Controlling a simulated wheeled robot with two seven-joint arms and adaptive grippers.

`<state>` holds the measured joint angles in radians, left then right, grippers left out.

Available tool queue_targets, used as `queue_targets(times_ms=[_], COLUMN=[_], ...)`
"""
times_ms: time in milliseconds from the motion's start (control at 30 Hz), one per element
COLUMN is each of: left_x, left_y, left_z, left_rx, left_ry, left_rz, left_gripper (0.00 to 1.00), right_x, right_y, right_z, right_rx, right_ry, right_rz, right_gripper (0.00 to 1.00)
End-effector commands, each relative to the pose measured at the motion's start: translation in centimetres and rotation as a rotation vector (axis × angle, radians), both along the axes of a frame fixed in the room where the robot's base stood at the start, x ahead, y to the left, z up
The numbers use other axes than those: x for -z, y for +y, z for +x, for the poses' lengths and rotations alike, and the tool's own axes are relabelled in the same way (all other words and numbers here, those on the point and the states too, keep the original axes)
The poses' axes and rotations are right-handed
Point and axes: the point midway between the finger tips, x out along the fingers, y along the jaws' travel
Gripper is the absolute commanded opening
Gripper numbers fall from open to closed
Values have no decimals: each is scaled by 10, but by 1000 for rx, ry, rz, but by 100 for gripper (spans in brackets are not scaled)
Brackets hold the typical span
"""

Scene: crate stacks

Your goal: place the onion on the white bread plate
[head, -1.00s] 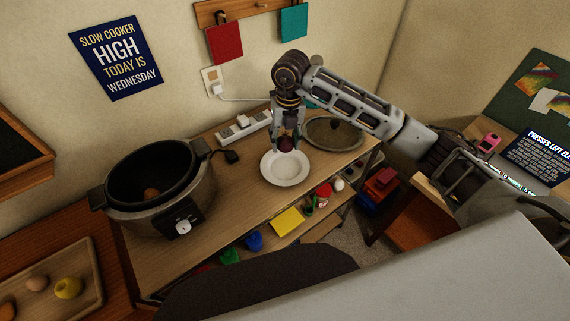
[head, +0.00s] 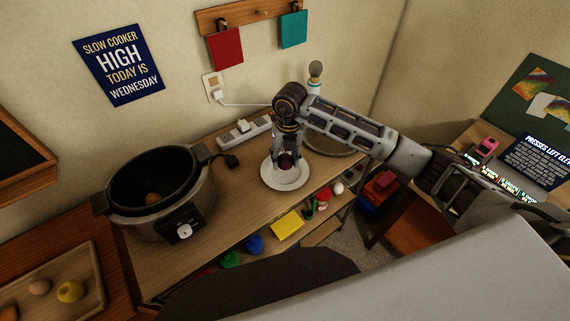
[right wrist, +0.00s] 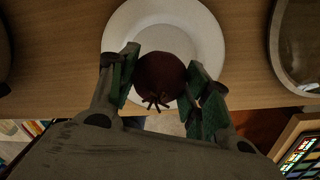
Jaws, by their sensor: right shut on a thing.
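The onion (head: 286,161) is dark red and round; in the right wrist view the onion (right wrist: 160,78) shows its dry roots or stem toward me. My right gripper (head: 286,158) is shut on it, with a green-padded finger on each side in the right wrist view (right wrist: 163,84). The white bread plate (head: 285,183) is on the wooden counter, right below the gripper; it also shows behind the onion in the right wrist view (right wrist: 205,40). I cannot tell whether the onion touches the plate. My left gripper is not in view.
A slow cooker (head: 160,190) with a brown item inside stands left of the plate. A power strip (head: 243,131) lies behind. A round lid (right wrist: 300,45) is right of the plate. A wooden tray (head: 88,262) holds several foods at lower left. Bare counter (head: 235,205) lies between cooker and plate.

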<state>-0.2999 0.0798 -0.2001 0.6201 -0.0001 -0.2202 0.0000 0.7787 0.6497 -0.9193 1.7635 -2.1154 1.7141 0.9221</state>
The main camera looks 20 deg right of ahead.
Motion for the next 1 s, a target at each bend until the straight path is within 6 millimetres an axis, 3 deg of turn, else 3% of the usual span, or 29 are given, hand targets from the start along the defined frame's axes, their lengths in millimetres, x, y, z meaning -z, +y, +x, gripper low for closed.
queue_targets(times_ms=[300,700,1000], left_x=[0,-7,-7], left_y=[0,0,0], left_z=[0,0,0], left_rx=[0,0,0], left_ry=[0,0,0], left_rz=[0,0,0], left_gripper=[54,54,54], right_x=[2,35,37], right_y=[0,0,0], right_z=[0,0,0], right_rx=[0,-1,-1], right_ry=[0,-1,-1], right_rz=[0,-1,0], right_gripper=[22,22,22])
